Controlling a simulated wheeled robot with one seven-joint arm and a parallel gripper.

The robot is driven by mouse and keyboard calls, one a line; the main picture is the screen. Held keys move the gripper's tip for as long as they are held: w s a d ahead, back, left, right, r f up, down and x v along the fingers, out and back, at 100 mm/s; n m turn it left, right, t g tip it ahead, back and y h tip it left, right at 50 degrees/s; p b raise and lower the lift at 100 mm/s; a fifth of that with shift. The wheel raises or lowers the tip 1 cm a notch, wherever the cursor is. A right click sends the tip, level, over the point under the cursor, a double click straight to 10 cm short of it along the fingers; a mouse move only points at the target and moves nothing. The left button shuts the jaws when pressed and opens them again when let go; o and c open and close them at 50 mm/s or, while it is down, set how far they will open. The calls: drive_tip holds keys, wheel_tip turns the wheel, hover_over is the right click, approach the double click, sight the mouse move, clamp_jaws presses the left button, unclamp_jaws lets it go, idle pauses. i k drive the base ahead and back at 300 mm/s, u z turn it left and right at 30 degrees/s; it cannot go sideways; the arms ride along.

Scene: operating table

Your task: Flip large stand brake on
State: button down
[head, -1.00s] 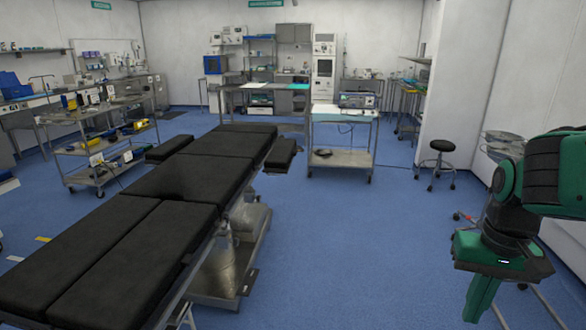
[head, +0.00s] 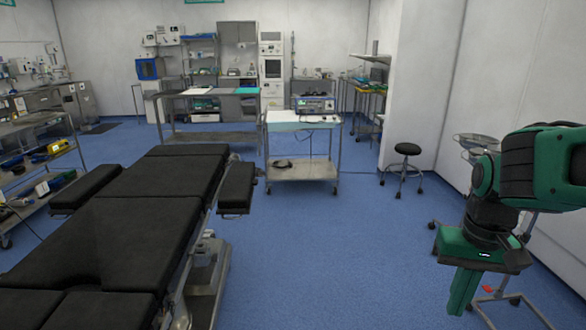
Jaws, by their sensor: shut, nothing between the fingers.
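My gripper (head: 460,306) hangs pointing down at the right of the view, its green fingers shut and empty. Behind it and to its right is a wheeled metal stand (head: 512,298) with thin legs on casters. A small red part (head: 488,289), which looks like a brake tab, shows at its base just right of my fingers. My gripper appears apart from it, though depth is hard to judge. My arm hides much of the stand. Round metal basins (head: 474,140) show above and behind my arm; I cannot tell whether they belong to the same stand.
A black-padded operating table (head: 150,228) fills the left front. A wheeled cart (head: 300,172) stands beyond it, and a black stool (head: 407,150) stands near the right wall. The blue floor (head: 330,260) between the table and my arm is clear.

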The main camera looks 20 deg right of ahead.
sight(486, 288)
drive_tip(key=z, duration=0.5)
drive_tip(key=i, duration=1)
drive_tip(key=z, duration=1)
drive_tip(key=i, duration=0.35)
drive_tip(key=z, duration=0.2)
